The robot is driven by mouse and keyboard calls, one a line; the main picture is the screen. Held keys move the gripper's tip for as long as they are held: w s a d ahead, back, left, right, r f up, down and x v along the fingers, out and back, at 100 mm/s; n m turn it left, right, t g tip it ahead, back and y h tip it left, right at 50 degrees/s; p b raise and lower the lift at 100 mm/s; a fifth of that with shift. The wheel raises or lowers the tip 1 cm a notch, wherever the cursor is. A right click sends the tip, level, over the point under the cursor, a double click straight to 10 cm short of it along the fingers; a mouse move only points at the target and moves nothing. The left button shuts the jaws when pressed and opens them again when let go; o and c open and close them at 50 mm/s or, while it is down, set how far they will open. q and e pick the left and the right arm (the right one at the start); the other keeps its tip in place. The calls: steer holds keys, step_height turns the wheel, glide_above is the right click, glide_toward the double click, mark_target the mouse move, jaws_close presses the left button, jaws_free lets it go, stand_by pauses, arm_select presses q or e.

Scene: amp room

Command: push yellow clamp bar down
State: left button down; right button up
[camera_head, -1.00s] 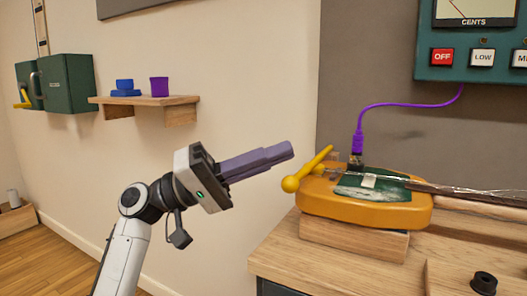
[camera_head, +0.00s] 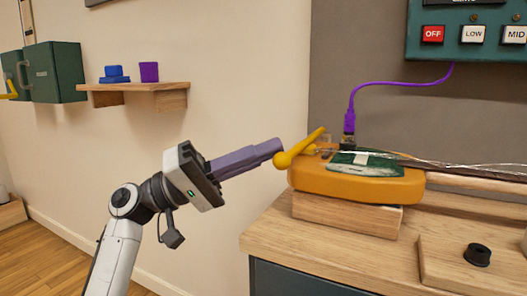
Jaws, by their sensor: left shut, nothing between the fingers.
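The yellow clamp bar (camera_head: 305,145) has a round ball end (camera_head: 282,160) and slants up to the right over the left end of an orange base (camera_head: 345,182). The base carries a dark green plate (camera_head: 366,162) and rests on a wooden block on the workbench. My left gripper (camera_head: 276,148) is shut and empty. Its purple fingers point right, with their tips right by the ball end; I cannot tell whether they touch it. My right gripper is not in view.
A purple cable (camera_head: 392,86) runs from the green panel (camera_head: 463,42) to a plug behind the clamp bar. A rod wrapped in clear film (camera_head: 460,166) extends right from the base. A small wooden shelf (camera_head: 135,94) is on the left wall. The workbench (camera_head: 300,245) is clear in front.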

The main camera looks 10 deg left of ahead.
arm_select(q)
step_height(320, 180, up, 4)
steer(key=w+f+p, duration=0.1)
steer(key=w+p, duration=0.1)
steer(key=w+f+v, duration=0.1)
steer(key=w+v, duration=0.1)
steer(key=v, duration=0.8)
steer(key=shift+f, duration=0.25)
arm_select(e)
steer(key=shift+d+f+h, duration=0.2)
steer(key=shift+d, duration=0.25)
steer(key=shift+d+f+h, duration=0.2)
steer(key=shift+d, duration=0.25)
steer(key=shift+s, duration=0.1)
